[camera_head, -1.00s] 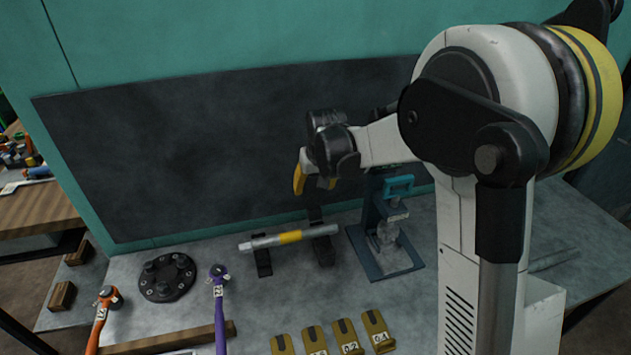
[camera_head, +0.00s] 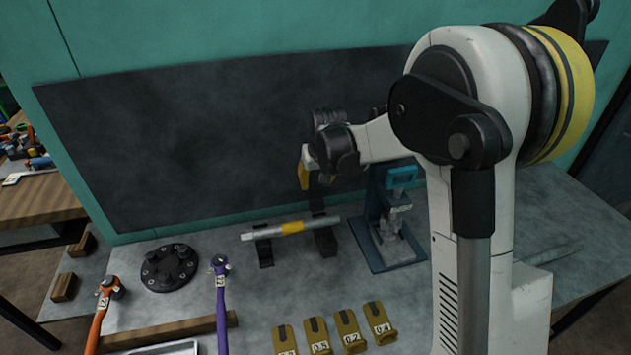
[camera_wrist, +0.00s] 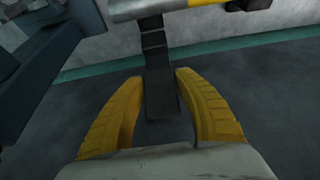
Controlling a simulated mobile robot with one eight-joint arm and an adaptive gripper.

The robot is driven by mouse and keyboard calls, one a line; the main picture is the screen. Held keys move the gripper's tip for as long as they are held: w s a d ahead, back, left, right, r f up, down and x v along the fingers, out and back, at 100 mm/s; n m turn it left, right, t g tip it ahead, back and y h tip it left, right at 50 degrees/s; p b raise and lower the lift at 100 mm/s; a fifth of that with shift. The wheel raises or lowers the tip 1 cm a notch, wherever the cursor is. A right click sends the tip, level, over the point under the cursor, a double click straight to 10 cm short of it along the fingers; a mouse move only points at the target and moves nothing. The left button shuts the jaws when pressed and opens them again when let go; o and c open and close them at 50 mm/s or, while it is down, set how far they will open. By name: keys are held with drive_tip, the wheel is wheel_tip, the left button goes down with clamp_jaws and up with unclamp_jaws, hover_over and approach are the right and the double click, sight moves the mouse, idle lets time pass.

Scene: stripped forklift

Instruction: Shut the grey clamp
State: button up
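The grey clamp (camera_head: 325,240) stands on the table around the right part of a silver rod with a yellow band (camera_head: 291,227). Its dark upper arm (camera_head: 317,200) points up, so the clamp appears open. My gripper (camera_head: 313,180) is just above that arm in the head view. In the wrist view, the yellow fingers of my gripper (camera_wrist: 163,95) are spread. The clamp's dark arm (camera_wrist: 158,75) shows between them, and neither finger clearly touches it. A second dark support (camera_head: 264,247) holds the rod further left.
A blue press-like stand (camera_head: 380,220) is close on the right of the clamp. Several yellow labelled blocks (camera_head: 347,330) lie in front. A black round flange (camera_head: 168,268), a purple-handled tool (camera_head: 221,300) and an orange-handled tool (camera_head: 98,325) lie left. A dark panel (camera_head: 200,150) rises behind.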

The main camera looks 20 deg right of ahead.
drive_tip(key=shift+s, duration=0.1)
drive_tip(key=shift+s+f+b, duration=0.15)
drive_tip(key=shift+s+f, duration=0.05)
drive_tip(key=shift+s, duration=1)
drive_tip(key=shift+s+f+b, duration=0.15)
drive_tip(key=shift+s+f, duration=0.05)
drive_tip(key=shift+s, duration=1.05)
drive_tip(key=shift+s+f+b, duration=0.15)
drive_tip(key=shift+s+f, duration=0.05)
drive_tip(key=shift+s, duration=1)
drive_tip(key=o, duration=0.6)
